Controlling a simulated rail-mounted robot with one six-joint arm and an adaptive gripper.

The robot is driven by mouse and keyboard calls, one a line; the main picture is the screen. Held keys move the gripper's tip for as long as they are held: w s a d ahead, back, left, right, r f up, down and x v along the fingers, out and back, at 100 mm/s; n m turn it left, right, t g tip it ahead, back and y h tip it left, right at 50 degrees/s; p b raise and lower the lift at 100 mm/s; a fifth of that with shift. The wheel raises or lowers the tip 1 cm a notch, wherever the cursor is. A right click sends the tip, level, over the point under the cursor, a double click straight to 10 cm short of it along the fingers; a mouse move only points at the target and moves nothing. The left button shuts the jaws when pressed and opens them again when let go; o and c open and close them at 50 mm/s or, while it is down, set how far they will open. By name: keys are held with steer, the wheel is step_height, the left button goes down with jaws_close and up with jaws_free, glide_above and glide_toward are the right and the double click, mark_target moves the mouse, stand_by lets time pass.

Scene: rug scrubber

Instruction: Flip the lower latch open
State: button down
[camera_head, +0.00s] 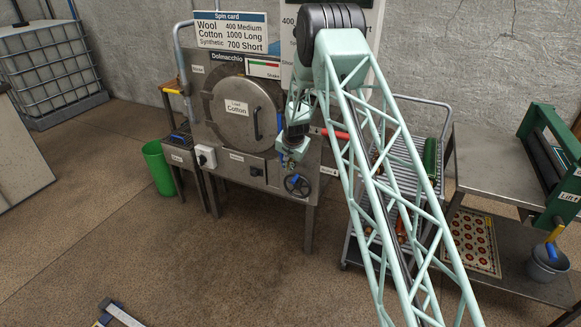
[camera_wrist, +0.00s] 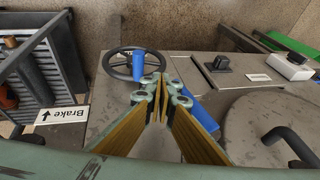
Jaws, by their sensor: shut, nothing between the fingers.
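My gripper (camera_wrist: 162,88) is shut, with nothing between its fingers, in front of the washing machine's metal front. In the head view my gripper (camera_head: 290,155) hangs just right of the round door (camera_head: 246,110) labelled Cotton. In the wrist view a blue cylindrical handle (camera_wrist: 203,120) lies right beside the fingers, between them and the door (camera_wrist: 270,125). It looks like the lower latch, but its mount is hidden behind the fingers. I cannot tell whether the fingers touch it. In the head view my arm hides most of this area.
A black handwheel (camera_wrist: 122,66) with a blue knob (camera_wrist: 153,60) is close beyond the fingertips; the handwheel (camera_head: 298,185) sits low on the machine. A black switch (camera_wrist: 219,64) is nearby. A red handle (camera_head: 337,134) and a rack cart stand right.

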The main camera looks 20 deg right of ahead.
steer(key=shift+w+d+p, duration=0.35)
steer(key=shift+w+p, duration=0.15)
steer(key=shift+p, duration=2.35)
steer(key=shift+w+d+f+t+p, duration=0.15)
steer(key=shift+w+t+p, duration=0.15)
steer(key=shift+p, duration=2.15)
